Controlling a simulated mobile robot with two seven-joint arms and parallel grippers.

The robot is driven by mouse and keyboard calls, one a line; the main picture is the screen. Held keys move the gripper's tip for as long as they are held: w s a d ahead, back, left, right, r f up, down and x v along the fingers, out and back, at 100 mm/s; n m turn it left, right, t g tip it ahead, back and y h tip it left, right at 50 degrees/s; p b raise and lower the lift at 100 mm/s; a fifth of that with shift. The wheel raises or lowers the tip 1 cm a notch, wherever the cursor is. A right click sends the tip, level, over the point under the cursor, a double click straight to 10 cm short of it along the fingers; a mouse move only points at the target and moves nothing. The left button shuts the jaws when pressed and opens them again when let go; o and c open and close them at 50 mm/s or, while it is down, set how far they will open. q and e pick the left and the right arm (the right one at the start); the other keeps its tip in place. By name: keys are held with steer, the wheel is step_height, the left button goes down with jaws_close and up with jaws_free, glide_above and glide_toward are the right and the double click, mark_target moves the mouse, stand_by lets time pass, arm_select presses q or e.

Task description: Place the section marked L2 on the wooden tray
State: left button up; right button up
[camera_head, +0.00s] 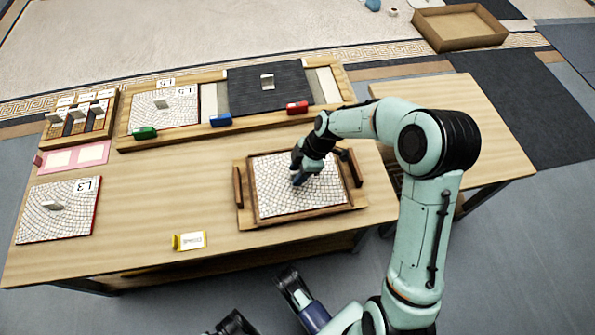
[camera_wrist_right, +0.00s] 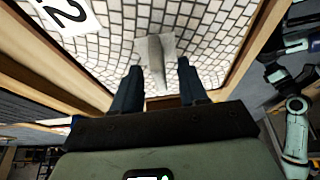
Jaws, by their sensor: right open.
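The wooden tray (camera_head: 240,187) is on the near right part of the table. A light mosaic section (camera_head: 275,200) lies flat inside its rim. In the right wrist view this section (camera_wrist_right: 95,55) carries a white label with a "2"; the rest of the label is cut off. A grey upright handle (camera_wrist_right: 157,62) stands on it. My right gripper (camera_head: 298,180) is low over the section. In the wrist view my right gripper (camera_wrist_right: 160,82) is open, its fingers on either side of the handle with gaps visible. My left gripper is not clearly seen.
A section marked L3 (camera_head: 75,223) lies at the left. Behind is a long wooden frame (camera_head: 180,137) with a section marked L5, a dark panel (camera_head: 285,88) and green, blue and red blocks. A yellow card (camera_head: 189,241) lies near the front edge. Bare table separates L3 and the tray.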

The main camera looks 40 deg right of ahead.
arm_select(q)
steer(key=w+d+r+t+p, duration=0.1)
steer(key=w+r+p, duration=0.2)
steer(key=r, duration=0.2)
steer(key=shift+w+d+r+t, duration=0.25)
steer(key=shift+w+t, duration=0.05)
steer(key=shift+w, duration=0.1)
arm_select(e)
steer(key=v, duration=1.1)
steer(key=shift+r, duration=0.3)
steer(key=shift+d, duration=0.1)
